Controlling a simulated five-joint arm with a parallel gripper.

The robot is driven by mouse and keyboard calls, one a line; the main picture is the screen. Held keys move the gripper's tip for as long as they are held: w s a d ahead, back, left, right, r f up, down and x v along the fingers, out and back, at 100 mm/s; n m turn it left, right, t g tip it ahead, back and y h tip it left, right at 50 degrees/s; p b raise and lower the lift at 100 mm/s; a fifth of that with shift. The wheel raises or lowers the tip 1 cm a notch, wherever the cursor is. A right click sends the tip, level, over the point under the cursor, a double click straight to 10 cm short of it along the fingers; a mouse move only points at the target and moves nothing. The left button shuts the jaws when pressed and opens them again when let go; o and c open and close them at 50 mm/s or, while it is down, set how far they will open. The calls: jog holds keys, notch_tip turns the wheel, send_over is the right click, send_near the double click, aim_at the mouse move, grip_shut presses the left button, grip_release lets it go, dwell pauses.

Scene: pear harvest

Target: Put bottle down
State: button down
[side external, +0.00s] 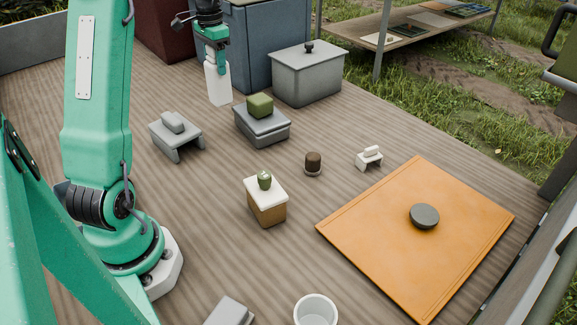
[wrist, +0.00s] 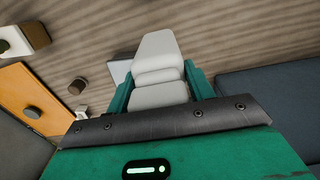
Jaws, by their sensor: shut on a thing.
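A white bottle (side external: 217,82) hangs upright from my gripper (side external: 216,62) at the back of the wooden deck in the side view. My gripper is shut on its upper part. In the wrist view the pale bottle (wrist: 159,68) sits between the two green fingers of my gripper (wrist: 158,88). In the side view the bottle is in front of the blue-grey cabinet. I cannot tell for certain whether its base touches the deck.
A grey lidded box (side external: 308,78) stands right of the bottle. A grey block with a green cube (side external: 260,105) is just in front. A grey stand (side external: 176,135) is at left. An orange mat (side external: 370,245) with a dark disc (side external: 424,216) lies at right. Bare deck (side external: 130,80) is left of the bottle.

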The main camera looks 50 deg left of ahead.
aim_at(220, 94)
jog(key=shift+f, duration=5.2)
jog(key=c, duration=0.6)
grip_release()
notch_tip(220, 94, up, 12)
jog(key=shift+r, duration=0.15)
jog(key=shift+d, duration=0.1)
